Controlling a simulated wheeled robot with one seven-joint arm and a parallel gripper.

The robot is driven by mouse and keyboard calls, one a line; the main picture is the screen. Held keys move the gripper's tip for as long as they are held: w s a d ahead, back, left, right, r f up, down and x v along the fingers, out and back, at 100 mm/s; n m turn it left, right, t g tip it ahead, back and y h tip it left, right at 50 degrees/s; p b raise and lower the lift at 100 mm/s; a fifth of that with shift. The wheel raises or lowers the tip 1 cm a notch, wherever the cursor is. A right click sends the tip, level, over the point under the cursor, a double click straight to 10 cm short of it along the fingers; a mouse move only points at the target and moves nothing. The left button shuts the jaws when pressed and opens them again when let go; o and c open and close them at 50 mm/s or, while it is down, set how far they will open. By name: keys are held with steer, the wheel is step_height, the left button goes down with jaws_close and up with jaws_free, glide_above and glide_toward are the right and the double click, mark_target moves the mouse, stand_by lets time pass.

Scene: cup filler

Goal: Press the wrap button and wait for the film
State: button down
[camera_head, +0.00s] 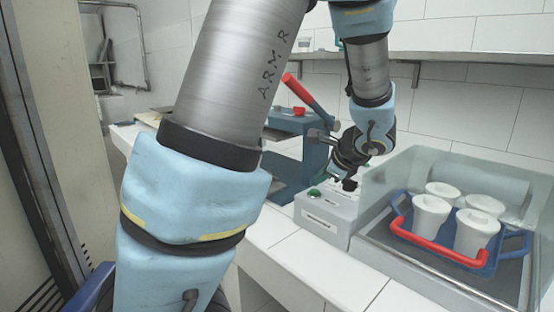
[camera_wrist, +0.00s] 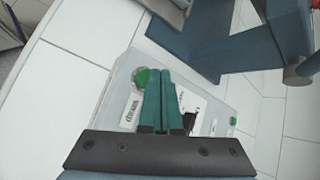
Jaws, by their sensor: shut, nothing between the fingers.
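A grey control box (camera_head: 327,212) with a printed label stands on the white counter, beside the clear-walled machine. A round green button (camera_head: 314,193) sits on its top near the left edge. It also shows in the wrist view (camera_wrist: 141,77), just left of my fingertips. My gripper (camera_head: 347,184) is shut and empty, pointing down above the box. In the wrist view the green fingers (camera_wrist: 160,74) lie together over the box top, and I cannot tell whether they touch it. Several white cups (camera_head: 431,216) stand on a blue tray (camera_head: 398,203) with red grips inside the machine. No film is clearly visible over them.
The clear walls (camera_head: 400,172) of the machine rise close to the right of my gripper. A blue press with a red-tipped lever (camera_head: 312,99) stands behind and left of the box. Bare white counter (camera_head: 300,275) lies in front.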

mark_target(318, 192)
step_height(318, 192, up, 6)
steer(key=p, duration=0.4)
steer(key=shift+p, duration=0.35)
stand_by(0.5)
